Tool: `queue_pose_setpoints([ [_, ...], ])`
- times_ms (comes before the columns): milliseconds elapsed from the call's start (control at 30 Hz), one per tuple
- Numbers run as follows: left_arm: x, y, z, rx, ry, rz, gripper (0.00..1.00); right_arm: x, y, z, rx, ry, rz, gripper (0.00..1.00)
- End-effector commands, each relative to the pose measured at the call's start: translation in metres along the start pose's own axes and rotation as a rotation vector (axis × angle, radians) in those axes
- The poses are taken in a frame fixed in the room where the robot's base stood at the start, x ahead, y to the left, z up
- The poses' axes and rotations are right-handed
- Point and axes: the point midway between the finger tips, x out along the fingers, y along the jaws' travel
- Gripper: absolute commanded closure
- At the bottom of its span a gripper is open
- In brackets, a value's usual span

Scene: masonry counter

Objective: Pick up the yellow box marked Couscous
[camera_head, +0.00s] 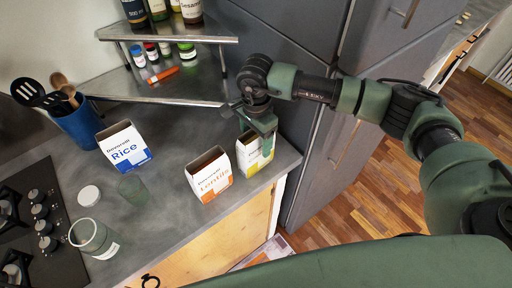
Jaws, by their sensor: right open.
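The yellow and white box (248,160) stands upright at the right end of the counter, in front of the fridge. Its lettering is too small and partly covered to read. My right gripper (264,133) is open and reaches down over the top of this box from behind. A finger hides part of its upper right side, and I cannot tell whether it touches the box. My left gripper is not in view.
An orange and white Lentils box (209,175) stands close left of the yellow box. A blue Rice box (123,146), a glass jar (132,188) and another jar (94,238) stand further left. A metal shelf (150,88) with bottles is behind. The counter's front edge is near.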

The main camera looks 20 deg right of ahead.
Motion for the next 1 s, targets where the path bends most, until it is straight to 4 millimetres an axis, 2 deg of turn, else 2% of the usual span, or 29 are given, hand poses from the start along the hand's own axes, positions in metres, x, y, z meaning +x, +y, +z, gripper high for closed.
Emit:
queue_pose_setpoints([
  [33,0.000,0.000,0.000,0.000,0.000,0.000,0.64,0.000,0.000,0.000,0.000,0.000,0.000,0.31],
  [200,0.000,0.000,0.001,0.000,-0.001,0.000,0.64,0.000,0.000,0.000,0.000,0.000,0.000,0.78],
  [267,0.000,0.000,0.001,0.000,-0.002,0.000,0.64,0.000,0.000,0.000,0.000,0.000,0.000,0.95],
  [300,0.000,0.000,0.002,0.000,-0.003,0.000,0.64,0.000,0.000,0.000,0.000,0.000,0.000,1.00],
  [767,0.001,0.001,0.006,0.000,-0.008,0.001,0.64,-0.003,-0.001,0.000,0.001,0.000,-0.003,1.00],
  [1000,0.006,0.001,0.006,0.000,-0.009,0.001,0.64,-0.011,-0.001,-0.001,0.002,-0.001,-0.003,1.00],
])
